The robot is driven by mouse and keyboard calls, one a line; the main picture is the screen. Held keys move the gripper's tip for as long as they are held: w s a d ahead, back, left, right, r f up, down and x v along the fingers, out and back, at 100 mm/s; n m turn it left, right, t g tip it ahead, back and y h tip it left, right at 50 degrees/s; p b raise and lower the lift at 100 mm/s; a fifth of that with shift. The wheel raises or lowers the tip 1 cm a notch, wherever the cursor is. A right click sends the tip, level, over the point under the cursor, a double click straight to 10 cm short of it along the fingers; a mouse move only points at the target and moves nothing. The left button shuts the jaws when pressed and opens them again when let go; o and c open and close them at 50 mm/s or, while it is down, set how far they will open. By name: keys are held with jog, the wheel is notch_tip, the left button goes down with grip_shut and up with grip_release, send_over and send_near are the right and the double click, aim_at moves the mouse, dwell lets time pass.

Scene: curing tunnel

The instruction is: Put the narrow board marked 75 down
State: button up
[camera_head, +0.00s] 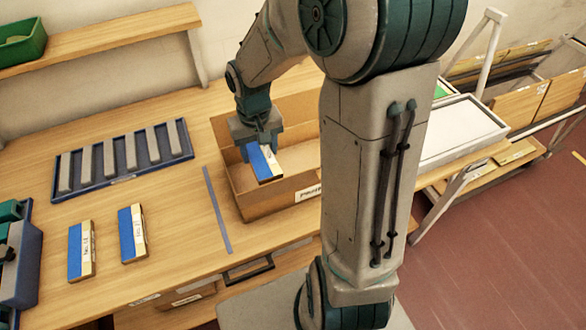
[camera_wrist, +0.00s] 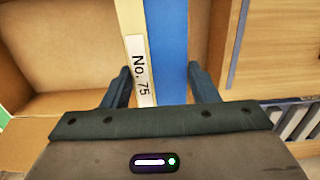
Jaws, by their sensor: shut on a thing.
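The narrow board marked 75 (camera_head: 264,163) has a blue strip and a light wood edge with a white label. In the wrist view the board (camera_wrist: 165,45) shows the text "No. 75". My gripper (camera_head: 256,143) is shut on the board; it also shows in the wrist view (camera_wrist: 158,85) with a finger on each side. The board hangs over the open cardboard box (camera_head: 275,205), near its left side. Whether the board touches the box cannot be told.
Two similar blue-and-wood boards (camera_head: 81,250) (camera_head: 132,233) lie on the wooden table (camera_head: 180,210) left of a blue-grey strip (camera_head: 217,209). A dark blue rack (camera_head: 70,188) with several grey bars stands behind them. A white tray (camera_head: 460,130) is at right.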

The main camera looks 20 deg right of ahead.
notch_tip(320, 180, down, 10)
jog(key=shift+r, duration=0.1)
dwell(0.4)
jog(key=shift+f, duration=0.2)
jog(key=o, duration=1)
